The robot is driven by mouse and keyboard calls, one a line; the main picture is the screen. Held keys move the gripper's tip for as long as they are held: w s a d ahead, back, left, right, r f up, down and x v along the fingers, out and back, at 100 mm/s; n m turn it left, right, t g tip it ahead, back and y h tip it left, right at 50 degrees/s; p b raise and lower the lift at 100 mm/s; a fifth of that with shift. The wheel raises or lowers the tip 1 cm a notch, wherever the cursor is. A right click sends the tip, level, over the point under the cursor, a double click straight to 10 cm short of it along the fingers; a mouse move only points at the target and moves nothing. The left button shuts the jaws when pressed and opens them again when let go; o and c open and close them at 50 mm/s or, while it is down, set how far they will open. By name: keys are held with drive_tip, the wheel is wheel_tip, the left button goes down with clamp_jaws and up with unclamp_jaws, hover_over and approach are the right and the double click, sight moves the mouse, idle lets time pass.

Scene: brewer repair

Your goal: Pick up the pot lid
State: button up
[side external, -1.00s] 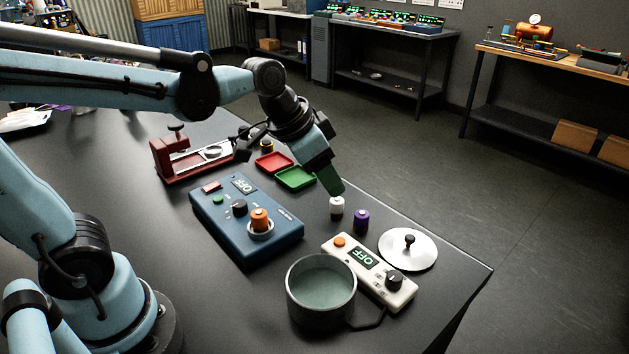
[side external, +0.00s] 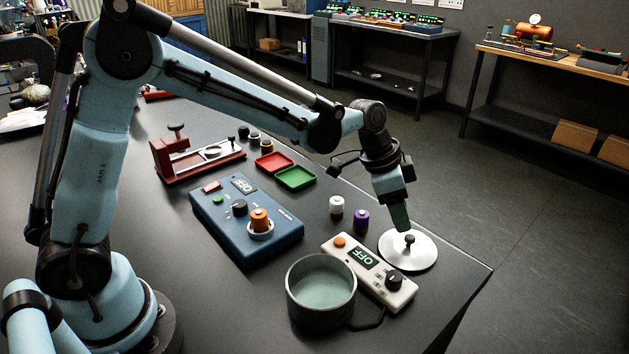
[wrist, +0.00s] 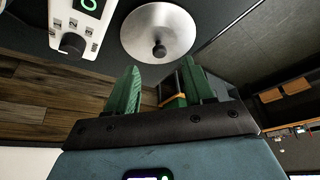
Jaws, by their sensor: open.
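The pot lid (side external: 408,252) is a round silver disc with a black knob (side external: 409,240) in its middle. It lies flat near the right edge of the dark table, right of the white control box. My gripper (side external: 401,222) points down just above the lid's far side, close to the knob. In the wrist view the lid (wrist: 159,28) is at the top centre, and its knob (wrist: 159,50) shows beyond the green fingers. The fingers (wrist: 157,88) are spread apart with nothing held between them. Whether a fingertip touches the lid cannot be told.
The white control box (side external: 368,270) reads OFF. The open pot (side external: 320,300) stands left of it. White (side external: 336,206) and purple (side external: 361,220) spools stand left of my gripper. The blue control box (side external: 245,220) is further left. The table edge (side external: 462,251) runs close beside the lid.

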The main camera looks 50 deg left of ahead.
sight(408, 236)
drive_tip(key=shift+x, duration=3.55)
drive_tip(key=shift+d, duration=0.1)
clamp_jaws()
